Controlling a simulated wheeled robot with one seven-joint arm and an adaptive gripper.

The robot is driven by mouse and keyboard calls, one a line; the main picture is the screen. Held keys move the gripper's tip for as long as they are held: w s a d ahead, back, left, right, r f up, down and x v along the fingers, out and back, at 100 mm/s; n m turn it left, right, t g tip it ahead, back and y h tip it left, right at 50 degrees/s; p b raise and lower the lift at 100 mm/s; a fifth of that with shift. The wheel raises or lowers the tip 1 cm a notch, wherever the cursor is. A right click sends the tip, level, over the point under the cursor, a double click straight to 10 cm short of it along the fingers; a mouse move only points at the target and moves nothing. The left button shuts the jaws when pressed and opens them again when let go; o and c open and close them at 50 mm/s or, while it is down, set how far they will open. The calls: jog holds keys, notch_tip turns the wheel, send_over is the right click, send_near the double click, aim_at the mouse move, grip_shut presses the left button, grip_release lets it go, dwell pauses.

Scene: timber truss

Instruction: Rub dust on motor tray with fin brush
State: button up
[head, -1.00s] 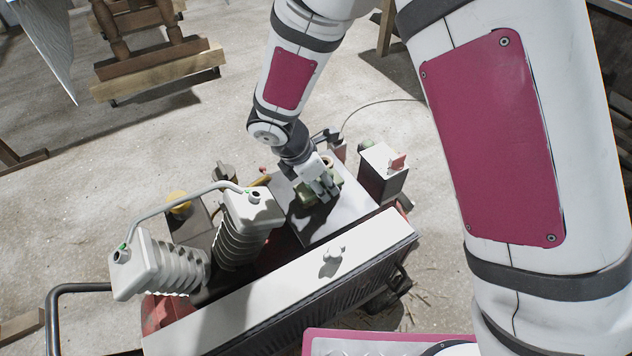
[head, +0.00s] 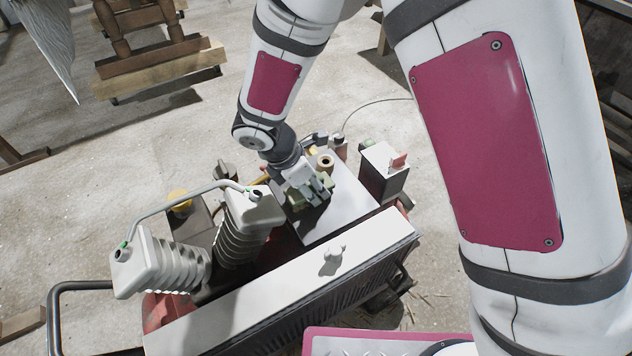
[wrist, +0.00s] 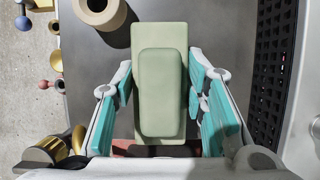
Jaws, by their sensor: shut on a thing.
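The fin brush (wrist: 161,85) is a pale green block with a raised, rounded back. My gripper (wrist: 163,100) is shut on it, a teal-padded finger on each side. In the head view my gripper (head: 305,190) holds the green brush over the left part of the motor tray (head: 345,208), a flat grey plate. The tray also shows dark grey around the brush in the wrist view (wrist: 222,40). The underside of the brush is hidden, so I cannot tell whether it touches the tray. I cannot make out dust apart from shadow.
A tan ring-shaped roll (head: 325,162) stands on the tray behind the brush. White ribbed insulators (head: 248,230) joined by a pipe stand left. A long white-topped finned box (head: 290,280) lies in front. A dark box with a red switch (head: 384,170) stands right. The tray's right part is clear.

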jog(key=shift+r, duration=0.15)
notch_tip(320, 180, up, 6)
jog(key=p, duration=0.5)
jog(key=shift+d, duration=0.1)
dwell(0.5)
